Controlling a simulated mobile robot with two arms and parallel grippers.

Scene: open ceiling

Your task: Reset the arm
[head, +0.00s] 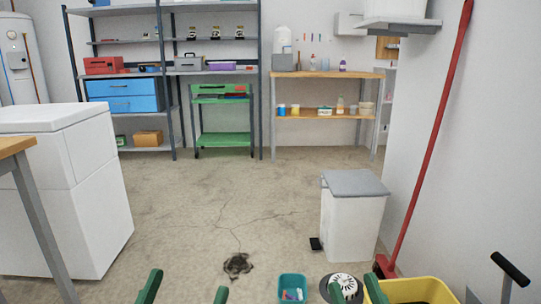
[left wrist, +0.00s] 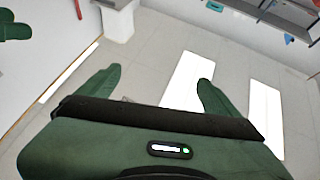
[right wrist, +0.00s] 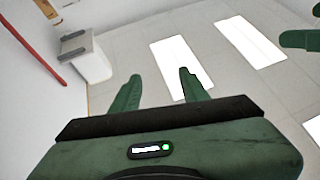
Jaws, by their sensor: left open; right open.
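My left gripper (head: 185,291) shows at the bottom edge of the head view as two green fingertips with a wide gap between them. In the left wrist view its fingers (left wrist: 157,92) are apart with nothing between them. My right gripper (head: 356,292) shows at the bottom right of the head view, its green fingertips also apart. In the right wrist view its fingers (right wrist: 160,90) are open and empty. The arms behind the grippers are out of the head view.
A teal bin (head: 292,289) and a yellow bucket (head: 425,290) stand low in front. A white lidded bin (head: 350,222) and a red-handled broom (head: 430,145) are at the right. A white appliance (head: 100,190) stands left. The middle floor is clear except for a dark patch (head: 238,265).

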